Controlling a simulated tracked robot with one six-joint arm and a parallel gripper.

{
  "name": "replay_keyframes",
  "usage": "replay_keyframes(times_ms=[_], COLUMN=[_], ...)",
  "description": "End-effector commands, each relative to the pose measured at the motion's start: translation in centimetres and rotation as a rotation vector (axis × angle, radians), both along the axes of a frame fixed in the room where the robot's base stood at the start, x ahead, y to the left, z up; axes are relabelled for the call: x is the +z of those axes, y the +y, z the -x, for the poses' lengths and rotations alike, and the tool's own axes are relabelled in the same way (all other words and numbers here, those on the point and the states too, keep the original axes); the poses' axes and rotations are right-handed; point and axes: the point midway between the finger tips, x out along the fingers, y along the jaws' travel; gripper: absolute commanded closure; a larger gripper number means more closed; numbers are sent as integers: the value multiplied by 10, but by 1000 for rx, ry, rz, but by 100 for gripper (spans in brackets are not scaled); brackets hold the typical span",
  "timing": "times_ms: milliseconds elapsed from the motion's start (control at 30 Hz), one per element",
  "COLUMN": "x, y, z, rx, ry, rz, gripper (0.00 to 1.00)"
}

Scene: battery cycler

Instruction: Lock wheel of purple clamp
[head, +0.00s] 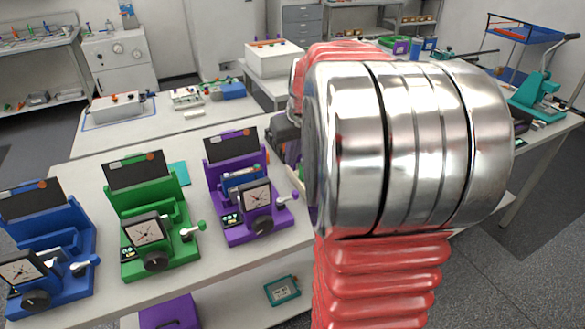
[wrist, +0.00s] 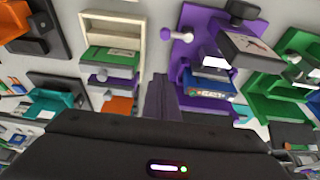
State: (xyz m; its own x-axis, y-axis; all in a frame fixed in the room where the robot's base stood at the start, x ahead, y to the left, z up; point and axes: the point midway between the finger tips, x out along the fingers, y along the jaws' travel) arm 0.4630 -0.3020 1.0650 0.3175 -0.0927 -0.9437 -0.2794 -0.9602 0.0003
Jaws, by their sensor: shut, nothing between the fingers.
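The purple clamp (head: 238,175) stands at the right end of a row of clamps in the head view. It has a dial (head: 255,196), a black round wheel (head: 262,225) low at its front and a side lever (head: 287,200) with a purple knob. A blue battery-like piece (head: 240,180) sits in it. In the wrist view the purple clamp (wrist: 190,62) appears upside down, with its black wheel (wrist: 243,10) at the top and its lever (wrist: 178,34) nearer. My gripper (wrist: 160,82) is shut and empty, beside the clamp's left edge in that view. My arm hides it in the head view.
A green clamp (head: 150,215) and a blue clamp (head: 45,245) stand left of the purple one. In the wrist view, a cream-coloured tray (wrist: 112,25) with green and purple items lies left of the purple clamp. White table (head: 195,262) shows bare at the front edge.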

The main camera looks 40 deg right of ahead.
Motion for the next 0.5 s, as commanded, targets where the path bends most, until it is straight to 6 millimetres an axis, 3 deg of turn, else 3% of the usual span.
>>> replay_keyframes(times_ms=[500], x=[-64], y=[-7], z=[-21], rx=[-2], ry=[1], rz=[-2], gripper=[100])
